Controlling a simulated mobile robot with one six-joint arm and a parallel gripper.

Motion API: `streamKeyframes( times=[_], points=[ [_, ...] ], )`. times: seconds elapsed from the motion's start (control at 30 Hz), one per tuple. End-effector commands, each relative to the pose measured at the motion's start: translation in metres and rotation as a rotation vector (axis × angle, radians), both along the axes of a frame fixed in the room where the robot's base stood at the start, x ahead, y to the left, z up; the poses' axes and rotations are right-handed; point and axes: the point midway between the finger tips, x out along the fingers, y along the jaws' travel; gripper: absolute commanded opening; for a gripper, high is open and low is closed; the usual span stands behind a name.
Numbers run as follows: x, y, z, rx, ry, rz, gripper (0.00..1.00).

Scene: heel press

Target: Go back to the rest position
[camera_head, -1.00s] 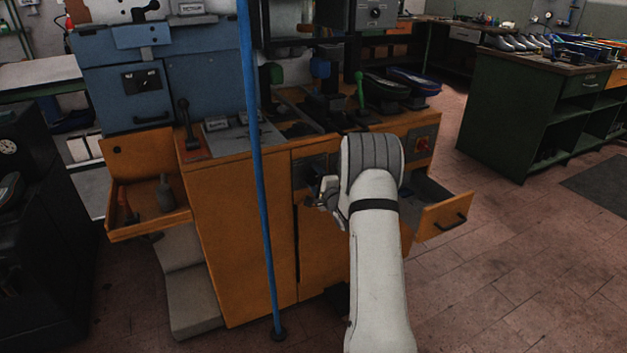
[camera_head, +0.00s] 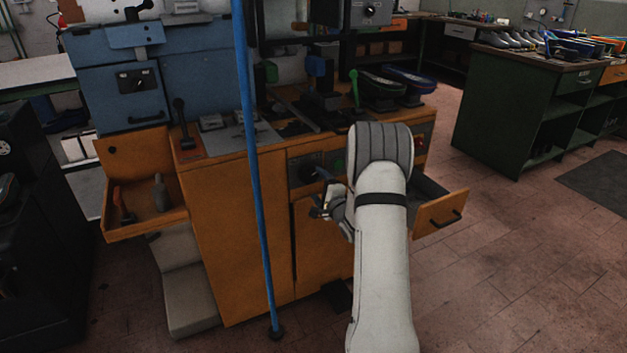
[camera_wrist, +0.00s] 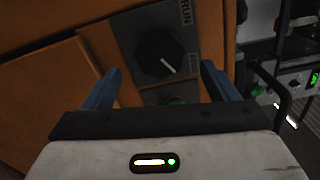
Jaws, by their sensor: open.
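My gripper (camera_wrist: 162,88) is open and empty in the wrist view, its two blue-grey fingers spread apart. Beyond the fingers is a black rotary knob (camera_wrist: 160,54) on a grey plate marked RUN, with a green button (camera_wrist: 176,99) partly hidden below it. In the head view my gripper (camera_head: 322,200) is in front of the orange cabinet (camera_head: 237,230) of the heel press, just below the control panel (camera_head: 303,168). The gap between gripper and panel is hard to judge. My arm covers part of the cabinet front.
A blue pole (camera_head: 256,190) stands left of my gripper. An open drawer (camera_head: 441,213) juts out at the right, and an open tray (camera_head: 147,222) at the left. A green workbench (camera_head: 490,110) stands at the back right.

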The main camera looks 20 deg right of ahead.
Motion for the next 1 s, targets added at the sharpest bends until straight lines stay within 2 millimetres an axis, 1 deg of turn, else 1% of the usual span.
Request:
streamKeyframes(
  times=[0.03,0.1,0.2,0.67,0.73,0.77,0.87,0.97,1.0],
  points=[
    [-0.007,-0.001,0.001,0.001,0.001,-0.002,0.8],
    [-0.014,-0.001,0.0,0.001,0.0,-0.002,0.8],
    [-0.019,-0.001,0.0,0.0,0.0,-0.001,0.8],
    [-0.019,-0.001,0.0,0.0,0.0,0.0,0.8],
    [-0.019,0.0,0.003,-0.009,0.004,-0.001,0.8],
    [-0.019,0.001,0.006,-0.019,0.008,-0.004,0.8],
    [-0.017,0.009,0.028,-0.099,0.051,-0.015,0.8],
    [-0.02,0.022,0.061,-0.242,0.139,-0.034,0.8],
    [-0.023,0.028,0.075,-0.312,0.184,-0.039,0.8]
  ],
)
